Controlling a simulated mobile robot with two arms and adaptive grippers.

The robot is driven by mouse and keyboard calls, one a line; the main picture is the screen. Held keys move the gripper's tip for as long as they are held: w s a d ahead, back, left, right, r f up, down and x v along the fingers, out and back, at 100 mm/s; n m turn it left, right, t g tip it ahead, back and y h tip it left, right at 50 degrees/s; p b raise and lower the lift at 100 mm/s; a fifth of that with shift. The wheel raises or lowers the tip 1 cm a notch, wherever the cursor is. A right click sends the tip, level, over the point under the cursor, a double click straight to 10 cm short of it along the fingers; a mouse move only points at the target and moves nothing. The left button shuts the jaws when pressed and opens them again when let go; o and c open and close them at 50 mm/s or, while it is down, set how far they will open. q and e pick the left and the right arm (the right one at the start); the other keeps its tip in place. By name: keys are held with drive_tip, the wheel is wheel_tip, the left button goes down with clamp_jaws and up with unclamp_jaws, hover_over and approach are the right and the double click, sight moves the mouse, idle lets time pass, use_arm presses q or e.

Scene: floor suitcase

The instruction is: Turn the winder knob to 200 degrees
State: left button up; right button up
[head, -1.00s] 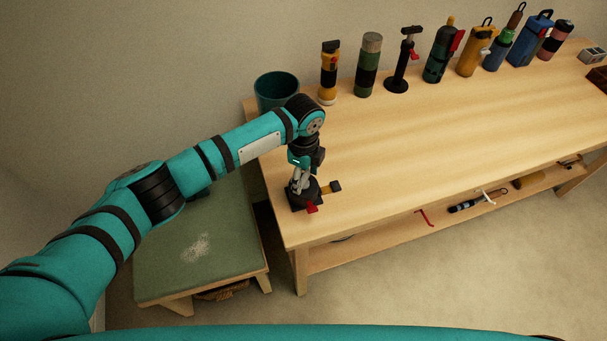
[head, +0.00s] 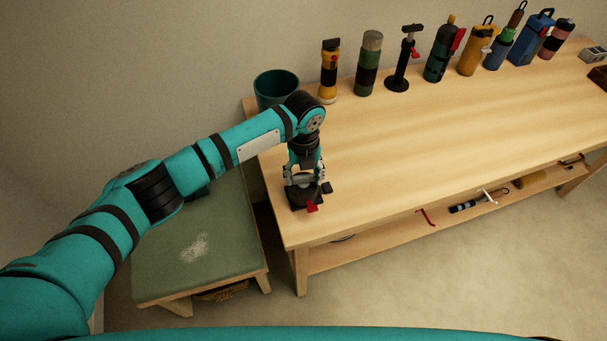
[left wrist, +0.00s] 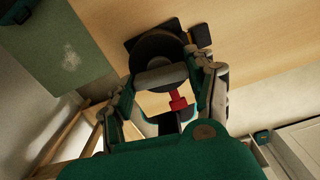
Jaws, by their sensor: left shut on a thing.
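The winder, with a dark base (head: 297,206), stands on the near left corner of the wooden table. My left gripper (head: 304,182) points down over it and is shut on the winder knob, which the fingers mostly hide in the head view. In the left wrist view, the knob (left wrist: 158,48) shows as a dark round disc beyond a pale grey bar between the fingers. A red piece (head: 312,206) sticks out at the winder's front, and a black piece (head: 327,187) at its right. I see no readable angle marks. My right gripper is not in view.
A teal bin (head: 276,90) stands at the table's back left. Several flasks and tools line the back edge. A green-topped bench (head: 203,240) stands left of the table. Tools lie on the lower shelf (head: 390,238). The table's middle is clear.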

sight(304, 176)
use_arm(q)
drive_tip(key=shift+m, duration=1.2)
drive_tip(key=o, duration=1.2)
wheel_tip(304, 176, up, 12)
drive_tip(key=shift+r, duration=0.1)
drive_tip(key=shift+d, duration=0.1)
